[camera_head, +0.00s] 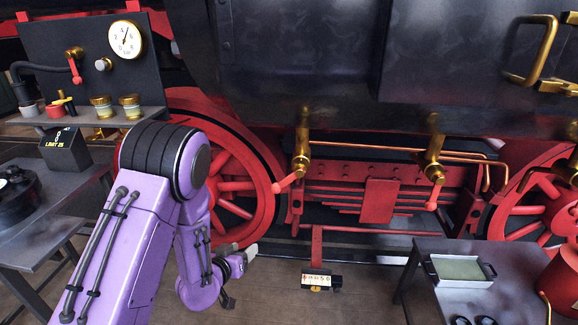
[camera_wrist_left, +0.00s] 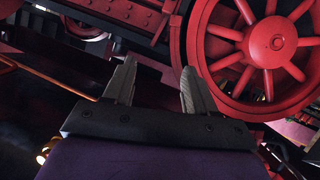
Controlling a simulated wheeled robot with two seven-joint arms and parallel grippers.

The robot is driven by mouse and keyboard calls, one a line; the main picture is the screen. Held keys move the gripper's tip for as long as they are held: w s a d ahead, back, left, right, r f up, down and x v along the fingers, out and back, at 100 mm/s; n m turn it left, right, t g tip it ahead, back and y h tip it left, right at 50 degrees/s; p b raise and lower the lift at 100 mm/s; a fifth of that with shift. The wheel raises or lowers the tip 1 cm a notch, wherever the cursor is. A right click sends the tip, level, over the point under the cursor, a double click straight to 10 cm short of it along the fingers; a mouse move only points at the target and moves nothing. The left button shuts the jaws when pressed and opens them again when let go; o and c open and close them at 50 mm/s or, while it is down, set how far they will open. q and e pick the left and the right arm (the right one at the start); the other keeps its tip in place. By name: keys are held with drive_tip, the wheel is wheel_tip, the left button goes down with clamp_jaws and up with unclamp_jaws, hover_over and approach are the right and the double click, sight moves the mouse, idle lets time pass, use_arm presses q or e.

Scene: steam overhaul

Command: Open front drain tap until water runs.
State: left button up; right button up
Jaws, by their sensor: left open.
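Two brass drain taps hang under the black locomotive body in the head view. The left tap (camera_head: 301,160) has a red lever pointing down and to the left. The right tap (camera_head: 433,165) has a red lever hanging nearly straight down. I cannot tell which is the front one. No running water shows at either. My left gripper (camera_head: 246,257) is low in front of the red wheel, below and left of the left tap, apart from both taps. In the left wrist view its two fingers (camera_wrist_left: 158,75) are open with nothing between them. My right gripper is out of view.
A gauge panel (camera_head: 90,65) with a shelf stands at the upper left. A dark bench (camera_head: 30,245) is at left. A table (camera_head: 425,290) with a shallow tray (camera_head: 460,270) is at lower right. A small sign (camera_head: 321,281) stands low between them; floor around it is clear.

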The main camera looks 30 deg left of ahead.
sight(282, 186)
use_arm(q)
wheel_tip(282, 186, up, 18)
drive_tip(key=w+d+r+m+t+h+p, duration=0.1)
drive_tip(key=w+d+m+t+h+p, duration=0.1)
drive_tip(key=m+h, duration=0.9)
drive_tip(key=shift+n+h, duration=0.4)
drive_tip(key=p+x, duration=0.1)
drive_tip(key=x, duration=0.2)
drive_tip(key=p+x, duration=0.1)
drive_tip(key=x, duration=0.2)
drive_tip(key=p+x, duration=0.1)
drive_tip(key=x, duration=0.3)
drive_tip(key=shift+d+f, duration=0.25)
drive_tip(key=shift+f, duration=0.1)
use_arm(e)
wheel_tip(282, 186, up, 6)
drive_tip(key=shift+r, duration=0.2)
use_arm(q)
drive_tip(key=shift+s, duration=0.1)
clamp_jaws()
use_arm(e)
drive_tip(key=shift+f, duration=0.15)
